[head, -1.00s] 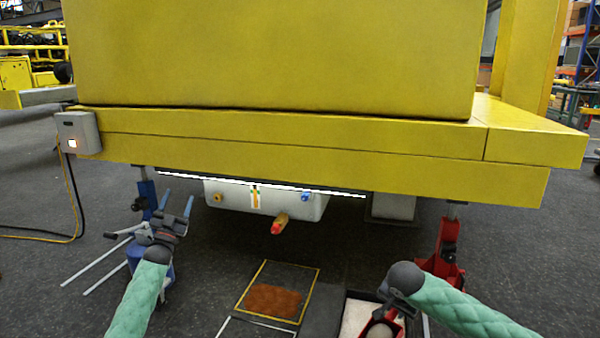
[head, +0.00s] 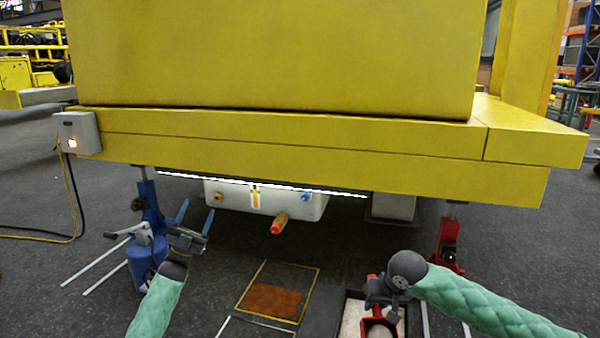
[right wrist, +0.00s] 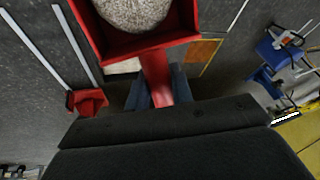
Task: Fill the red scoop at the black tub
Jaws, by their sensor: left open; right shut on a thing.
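The red scoop (head: 379,329) is in my right gripper (head: 376,292), over the black tub (head: 341,328), which holds pale granules. In the right wrist view the fingers of my right gripper (right wrist: 160,88) are shut on the handle of the red scoop (right wrist: 98,38). A heap of speckled pale granules (right wrist: 135,10) lies in the scoop's bowl, which is cut off by the top edge. Part of the tub's pale fill (right wrist: 122,66) shows beneath the scoop. My left gripper (head: 195,218) is open and empty at the left, near the blue jack.
A large yellow structure (head: 300,140) overhangs the floor, with a white tank (head: 240,199) beneath it. A blue jack (head: 148,205) stands left and a red jack (head: 448,245) right. An orange-brown patch (head: 272,300) lies in a yellow floor outline left of the tub.

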